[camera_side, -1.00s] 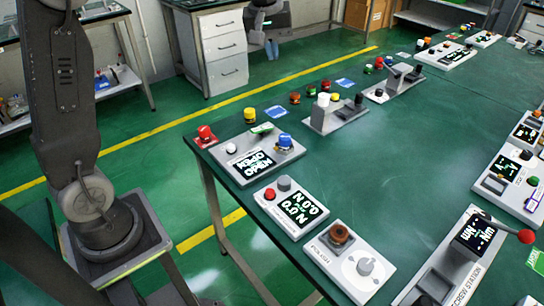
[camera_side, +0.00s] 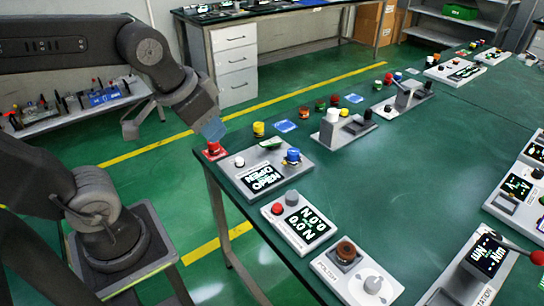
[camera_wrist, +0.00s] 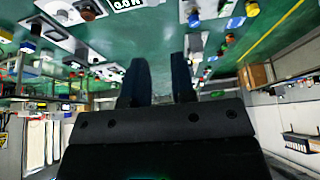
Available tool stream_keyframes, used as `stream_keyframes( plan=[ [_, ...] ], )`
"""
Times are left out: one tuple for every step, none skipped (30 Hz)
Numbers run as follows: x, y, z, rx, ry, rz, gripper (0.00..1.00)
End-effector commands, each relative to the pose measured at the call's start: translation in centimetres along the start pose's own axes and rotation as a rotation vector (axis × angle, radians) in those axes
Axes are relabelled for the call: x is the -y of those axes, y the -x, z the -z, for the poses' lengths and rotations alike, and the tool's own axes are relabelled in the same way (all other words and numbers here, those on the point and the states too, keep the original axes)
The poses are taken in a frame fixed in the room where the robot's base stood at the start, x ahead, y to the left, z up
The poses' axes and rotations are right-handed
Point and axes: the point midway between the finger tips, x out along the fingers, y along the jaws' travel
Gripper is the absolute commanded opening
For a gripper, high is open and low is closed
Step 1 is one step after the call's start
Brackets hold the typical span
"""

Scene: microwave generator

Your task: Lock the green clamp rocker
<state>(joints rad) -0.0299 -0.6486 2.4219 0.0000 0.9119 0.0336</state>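The green clamp rocker (camera_side: 271,144) is a small flat green piece on top of a grey clamp unit (camera_side: 240,190) at the table's near left corner, in the side view. It looks slightly tilted. The unit's screen (camera_side: 262,178) seems to read OPEN. A blue knob (camera_side: 293,155) stands right of the rocker and a white button (camera_side: 239,161) to its left. My gripper (camera_side: 207,122) is in the air left of the unit, apart from the rocker. In the wrist view my gripper (camera_wrist: 160,84) has two dark fingers apart with nothing between them. I cannot pick out the rocker there.
A red emergency button (camera_side: 214,149) stands at the table corner close to my gripper. A yellow button (camera_side: 258,129) stands behind the unit. Bare green table (camera_side: 420,160) lies to the right.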

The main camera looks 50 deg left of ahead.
Motion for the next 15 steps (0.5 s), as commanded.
stream_keyframes(
  plan=[
    [0.6, -0.4, 1.5, 0.027, 0.003, 0.008, 0.29],
    [0.9, -0.7, 2.4, 0.043, 0.004, 0.012, 0.32],
    [1.5, -1.1, 3.7, 0.064, 0.002, 0.017, 0.35],
    [1.9, -1.5, 4.7, 0.080, 0.003, 0.021, 0.38],
    [2.4, -1.9, 5.7, 0.097, 0.001, 0.024, 0.41],
    [3.1, -2.6, 7.0, 0.119, 0.001, 0.028, 0.45],
    [3.6, -3.1, 7.9, 0.134, 0.000, 0.030, 0.48],
    [4.2, -3.7, 8.8, 0.150, 0.000, 0.032, 0.51],
    [5.0, -4.6, 9.9, 0.171, -0.001, 0.034, 0.53],
    [5.6, -5.3, 10.7, 0.187, -0.001, 0.035, 0.53],
    [6.3, -6.1, 11.5, 0.203, -0.001, 0.036, 0.53],
    [7.2, -7.2, 12.5, 0.224, -0.001, 0.036, 0.53],
    [7.9, -8.0, 13.2, 0.239, -0.001, 0.035, 0.53],
    [8.7, -8.9, 13.8, 0.255, -0.001, 0.035, 0.53],
    [9.7, -10.2, 14.6, 0.276, -0.001, 0.033, 0.53]
  ],
)
